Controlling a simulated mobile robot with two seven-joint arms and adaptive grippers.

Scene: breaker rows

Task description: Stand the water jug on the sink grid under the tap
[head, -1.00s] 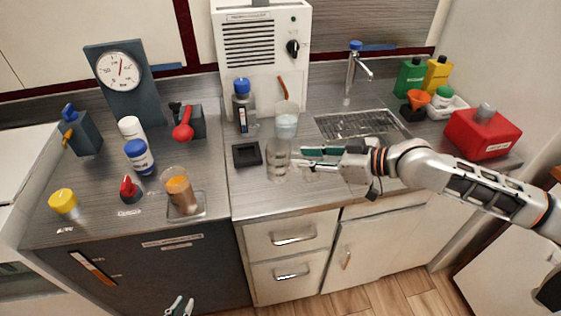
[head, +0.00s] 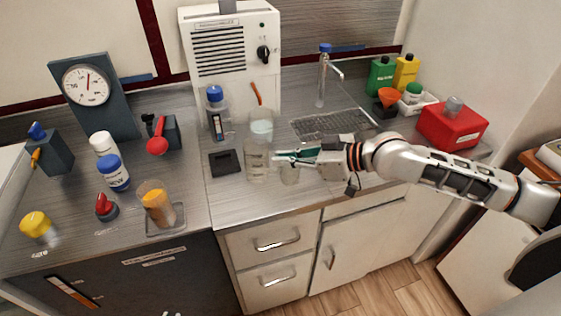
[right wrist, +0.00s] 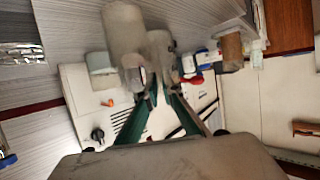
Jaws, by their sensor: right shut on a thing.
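The clear water jug (head: 257,164) stands upright on the counter, right of a black square pad. My right gripper (head: 275,157) reaches it from the right and is shut on it; in the right wrist view the fingers (right wrist: 155,92) are close to clear vessels, and the exact contact is hard to see. The sink grid (head: 330,123) is bare, behind and to the right of the jug. The tap (head: 323,75) rises at the back of the sink. Only the tips of my left gripper (head: 172,314) show at the bottom edge.
A clear beaker with an orange stick (head: 261,127) stands close behind the jug. Another clear vessel (head: 289,174) is partly hidden below my right gripper. The black pad (head: 224,163) lies to the left. A red box (head: 452,127) and green and yellow bottles stand right of the sink.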

